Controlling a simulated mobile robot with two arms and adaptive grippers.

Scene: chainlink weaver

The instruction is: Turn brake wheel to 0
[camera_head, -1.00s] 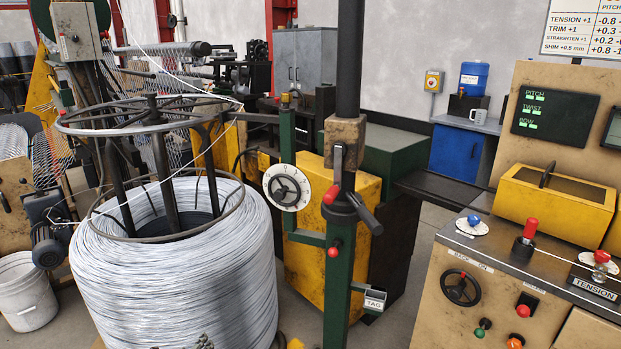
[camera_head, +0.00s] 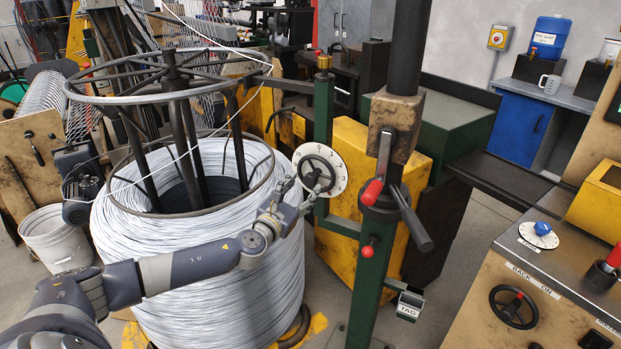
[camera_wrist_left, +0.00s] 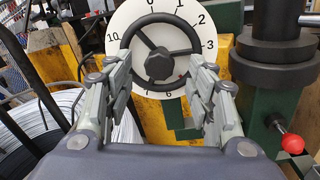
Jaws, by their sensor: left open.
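The brake wheel (camera_head: 319,172) is a small black three-spoke handwheel in front of a white numbered dial (camera_head: 340,163), on the green post's side bracket. It also shows in the left wrist view (camera_wrist_left: 160,58), where the dial (camera_wrist_left: 201,32) reads 1, 2, 3 at upper right, 10 at left and 6, 7 at the bottom. I cannot make out a pointer. My left gripper (camera_head: 302,187) is open, its fingers (camera_wrist_left: 160,84) spread to either side of the wheel's lower part. I cannot tell whether they touch it. My right gripper is not in view.
The green post (camera_head: 362,270) with red-tipped levers (camera_head: 372,192) stands close on the right. A yellow box (camera_head: 345,248) is behind. A console (camera_head: 540,290) stands at right.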

